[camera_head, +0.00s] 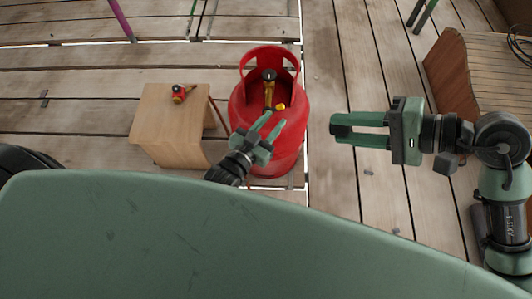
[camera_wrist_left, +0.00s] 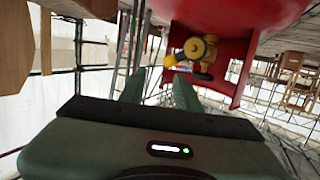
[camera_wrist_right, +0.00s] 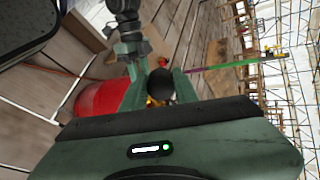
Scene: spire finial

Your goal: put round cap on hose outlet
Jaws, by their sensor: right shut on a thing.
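The red gas cylinder (camera_head: 262,150) stands upright with a brass valve (camera_head: 269,93) inside its collar. A black knob (camera_head: 269,75) tops the valve, and a yellow round end (camera_head: 281,106), which looks like the hose outlet, sticks out to its side. The valve also shows in the left wrist view (camera_wrist_left: 190,58). My left gripper (camera_head: 273,120) is open and empty, its fingers reaching toward the valve. My right gripper (camera_head: 338,128) is right of the cylinder, shut on a dark round piece (camera_wrist_right: 160,82), apparently the round cap. The fingers partly hide it.
A wooden box (camera_head: 450,75) with a coiled cable (camera_head: 520,45) is at the right. Gaps show in the plank floor. Space between my right gripper and the cylinder is clear.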

